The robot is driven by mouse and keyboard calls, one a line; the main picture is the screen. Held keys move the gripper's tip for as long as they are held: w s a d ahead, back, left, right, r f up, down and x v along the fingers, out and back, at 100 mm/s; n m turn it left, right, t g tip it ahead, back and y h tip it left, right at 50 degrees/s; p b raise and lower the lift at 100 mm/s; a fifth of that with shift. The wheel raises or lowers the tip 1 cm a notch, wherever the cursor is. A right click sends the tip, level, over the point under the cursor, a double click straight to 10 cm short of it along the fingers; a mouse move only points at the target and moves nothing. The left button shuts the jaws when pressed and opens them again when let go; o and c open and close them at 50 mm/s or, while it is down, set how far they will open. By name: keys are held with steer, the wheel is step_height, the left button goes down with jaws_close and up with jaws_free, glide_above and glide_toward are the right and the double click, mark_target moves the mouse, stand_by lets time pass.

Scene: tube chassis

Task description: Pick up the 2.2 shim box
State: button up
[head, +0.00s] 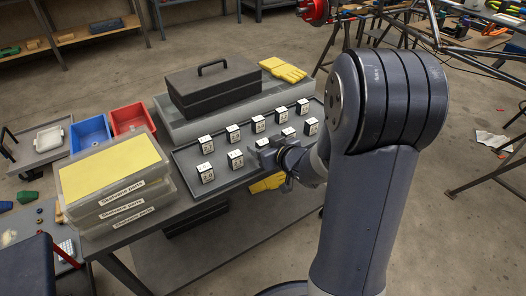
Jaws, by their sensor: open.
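Several small shim boxes stand in two rows on a dark grey tray (184,160) on the workbench. They are dark cubes with white labelled faces, such as one at the front left (207,173), its neighbour (235,160) and one at the back left (206,144). The label print is too small to read, so I cannot tell which is the 2.2 box. My gripper (257,154) is open at the front row, just right of the second box from the left. It and my arm hide part of the row. I cannot tell whether it touches a box.
A dark toolbox (212,88) with a handle stands behind the tray. Stacked clear containers (112,190) stand at the left, near a blue bin (90,133) and a red bin (130,118). Yellow gloves (282,70) lie at the back; another yellow item (268,184) shows below my gripper.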

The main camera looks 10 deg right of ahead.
steer(key=shift+x, duration=1.3)
steer(key=shift+c, duration=0.6)
steer(key=c, duration=1)
steer(key=shift+o, duration=0.2)
